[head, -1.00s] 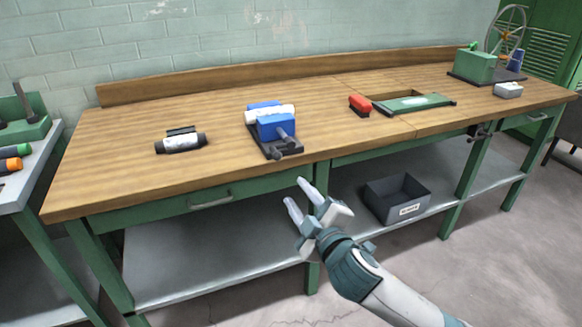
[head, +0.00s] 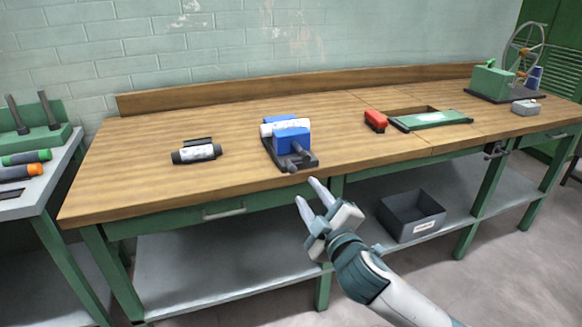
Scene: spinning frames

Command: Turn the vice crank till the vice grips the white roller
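The vice is blue on a dark base; its front jaw (head: 291,141) shows near the front edge of the wooden bench. The white roller (head: 270,129) lies across between the blue jaws; whether they touch it I cannot tell. The crank (head: 298,152) sticks out at the front of the vice, with a dark knob end near the bench edge. My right gripper (head: 309,192) is open and empty, in front of the bench edge and just below the vice. My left gripper is not in view.
A black-and-white cylinder (head: 197,152) lies left of the vice. A red block (head: 375,121) and a green plate (head: 432,120) beside a bench opening lie to the right. A dark bin (head: 411,217) stands on the lower shelf. The bench top (head: 130,165) is clear at left.

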